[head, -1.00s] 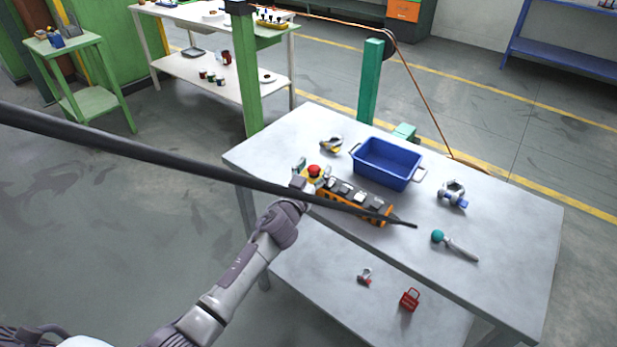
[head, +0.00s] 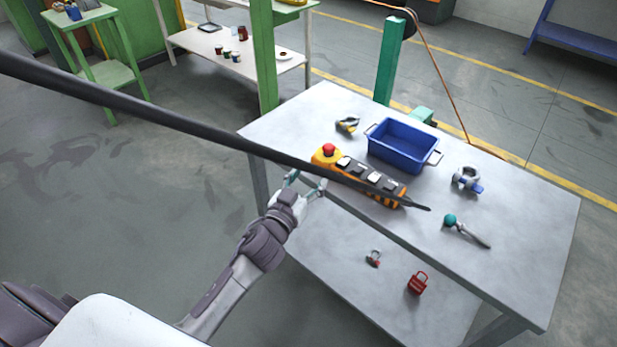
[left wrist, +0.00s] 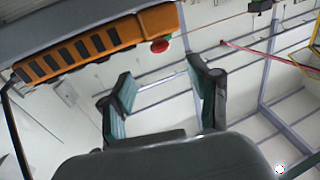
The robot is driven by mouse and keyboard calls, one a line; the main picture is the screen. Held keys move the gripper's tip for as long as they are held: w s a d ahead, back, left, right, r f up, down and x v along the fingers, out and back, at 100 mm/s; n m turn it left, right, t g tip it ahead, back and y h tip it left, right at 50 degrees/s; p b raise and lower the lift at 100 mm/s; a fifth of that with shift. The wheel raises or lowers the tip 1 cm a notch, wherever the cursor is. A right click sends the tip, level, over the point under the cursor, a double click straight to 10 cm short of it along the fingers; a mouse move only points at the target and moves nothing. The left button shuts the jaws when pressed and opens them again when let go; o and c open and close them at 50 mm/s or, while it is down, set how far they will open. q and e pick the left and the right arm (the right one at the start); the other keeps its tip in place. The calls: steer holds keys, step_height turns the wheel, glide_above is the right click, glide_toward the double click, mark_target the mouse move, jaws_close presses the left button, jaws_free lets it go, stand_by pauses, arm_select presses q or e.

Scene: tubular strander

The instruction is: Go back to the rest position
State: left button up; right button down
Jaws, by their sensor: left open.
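My left gripper (head: 306,185) is open and empty in the head view, at the near left edge of the grey table (head: 480,250). An orange control box (head: 362,178) with a red button and several dark and light keys lies on the table just beyond it. In the left wrist view my left gripper's two fingers (left wrist: 165,88) stand apart with nothing between them. The control box (left wrist: 90,48) shows beyond them at the upper left, apart from the fingers. My right gripper is in neither view.
A blue bin (head: 402,146), a yellow-and-dark item (head: 347,125), a metal clamp-like part (head: 466,180) and a teal-knobbed tool (head: 467,230) sit on the table. A red padlock (head: 417,283) lies on the lower shelf. A dark cable or rod crosses the head view.

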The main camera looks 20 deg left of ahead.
arm_select(q)
steer(key=shift+f, duration=0.1)
steer(key=s+a+f+g, duration=0.1)
steer(key=s+f+g, duration=0.25)
steer(key=f, duration=0.75)
steer(key=s+f+g, duration=0.2)
steer(key=s+f, duration=0.3)
steer(key=f, duration=0.6)
steer(key=s+a+f+g, duration=0.1)
steer(key=s+f+g, duration=0.25)
steer(key=f, duration=0.75)
steer(key=s+f+g, duration=0.2)
steer(key=s+f, duration=0.4)
steer(key=s, duration=0.6)
steer(key=s+f+m+g, duration=0.1)
steer(key=s+f+g, duration=0.2)
steer(key=s+f, duration=0.4)
steer(key=s+f+g+y, duration=0.1)
steer(key=s+f+g, duration=0.2)
steer(key=s, duration=1.5)
step_height(320, 180, down, 4)
steer(key=shift+a+r+m, duration=0.2)
steer(key=shift+a+m, duration=0.1)
steer(key=shift+a, duration=0.1)
